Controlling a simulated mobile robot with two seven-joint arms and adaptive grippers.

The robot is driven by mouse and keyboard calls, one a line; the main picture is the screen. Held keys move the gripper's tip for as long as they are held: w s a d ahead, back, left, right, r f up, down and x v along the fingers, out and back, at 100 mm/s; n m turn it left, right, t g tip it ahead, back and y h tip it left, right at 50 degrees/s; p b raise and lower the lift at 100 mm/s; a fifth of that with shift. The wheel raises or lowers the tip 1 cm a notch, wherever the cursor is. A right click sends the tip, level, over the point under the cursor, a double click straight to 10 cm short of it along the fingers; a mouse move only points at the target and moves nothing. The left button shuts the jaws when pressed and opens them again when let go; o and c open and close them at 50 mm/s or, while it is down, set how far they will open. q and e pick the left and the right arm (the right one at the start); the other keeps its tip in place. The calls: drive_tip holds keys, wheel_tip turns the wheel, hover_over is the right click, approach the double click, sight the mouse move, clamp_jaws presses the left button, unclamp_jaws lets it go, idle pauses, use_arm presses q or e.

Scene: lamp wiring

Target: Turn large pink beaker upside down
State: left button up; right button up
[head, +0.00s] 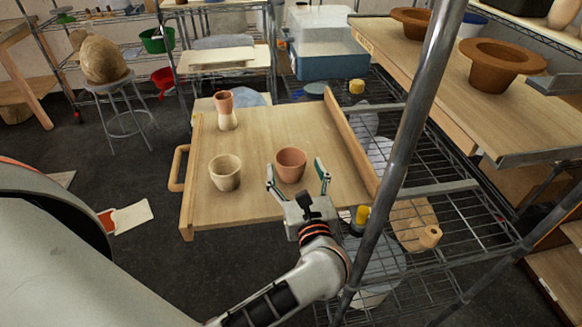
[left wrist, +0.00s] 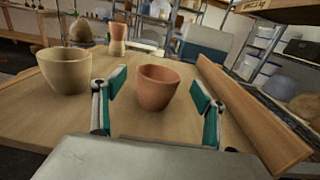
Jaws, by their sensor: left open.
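A pinkish terracotta beaker (head: 291,164) stands upright, mouth up, on the wooden board (head: 262,133). My left gripper (head: 296,178) is open, with its fingers on either side of the beaker's near part. In the left wrist view, the beaker (left wrist: 157,88) stands between and slightly beyond the green-padded fingertips (left wrist: 158,94), with gaps on both sides. A cream beaker (head: 225,172) stands upright to its left. Farther back, a small pink cup (head: 223,102) sits on a pale piece (head: 227,121). My right gripper is not in view.
The board has a raised wooden rail (head: 350,143) on its right and a handle (head: 178,168) on its left. A metal rack post (head: 410,130) rises close to the right of my arm. Brown bowls (head: 490,65) stand on a shelf at right. The board's near left is clear.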

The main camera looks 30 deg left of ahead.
sight(288, 149)
use_arm(q)
drive_tip(key=shift+x, duration=2.35)
drive_tip(key=c, duration=1.3)
drive_tip(key=shift+c, duration=0.2)
